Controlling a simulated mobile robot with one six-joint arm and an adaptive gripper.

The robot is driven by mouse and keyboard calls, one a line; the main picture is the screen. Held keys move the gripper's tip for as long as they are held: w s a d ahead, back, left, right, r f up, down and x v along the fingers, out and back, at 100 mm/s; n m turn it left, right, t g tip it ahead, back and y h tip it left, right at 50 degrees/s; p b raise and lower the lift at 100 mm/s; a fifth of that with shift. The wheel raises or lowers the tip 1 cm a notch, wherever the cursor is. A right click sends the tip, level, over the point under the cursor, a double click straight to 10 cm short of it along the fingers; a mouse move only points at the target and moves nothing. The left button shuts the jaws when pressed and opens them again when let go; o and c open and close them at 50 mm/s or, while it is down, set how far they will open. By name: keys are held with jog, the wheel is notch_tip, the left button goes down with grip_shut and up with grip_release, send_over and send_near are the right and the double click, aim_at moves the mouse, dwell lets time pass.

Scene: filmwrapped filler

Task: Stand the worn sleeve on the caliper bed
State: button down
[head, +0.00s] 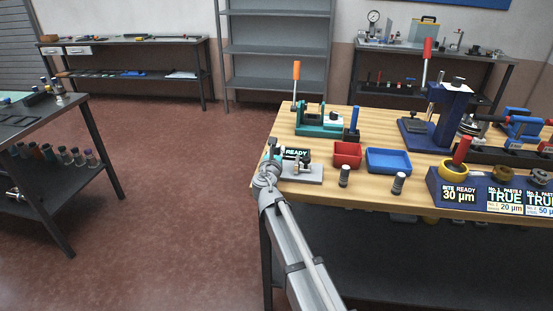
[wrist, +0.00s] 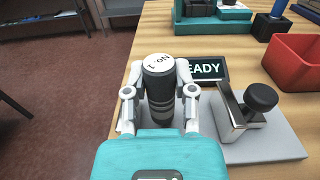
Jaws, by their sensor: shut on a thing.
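My gripper (wrist: 160,88) is shut on a dark grey banded sleeve (wrist: 158,80) with a white top marked "No. 1". The sleeve looks upright between the fingers in the wrist view. The caliper bed (wrist: 265,143) is a light grey plate with a metal jaw, a black knob and a display reading READY. The held sleeve is at the plate's left end; whether its base touches the plate is hidden. In the head view the bed (head: 302,177) lies at the bench's left front corner, with my gripper (head: 268,166) at its left end.
Two dark banded cylinders (head: 344,176) (head: 398,183) stand near the front edge. A red bin (head: 347,154) and a blue bin (head: 388,160) stand behind them. A green fixture (head: 322,122) stands behind the bed. A blue press and display panels are further right.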

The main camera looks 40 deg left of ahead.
jog(key=shift+f+b, duration=0.35)
jog(key=shift+f, duration=0.3)
jog(key=shift+f, duration=0.1)
jog(key=shift+c, duration=2.2)
grip_release()
jog(key=shift+s+d, duration=0.1)
jog(key=shift+s, duration=0.05)
jog(key=v, duration=1.1)
jog(key=shift+s, duration=0.35)
jog(key=shift+d, duration=0.1)
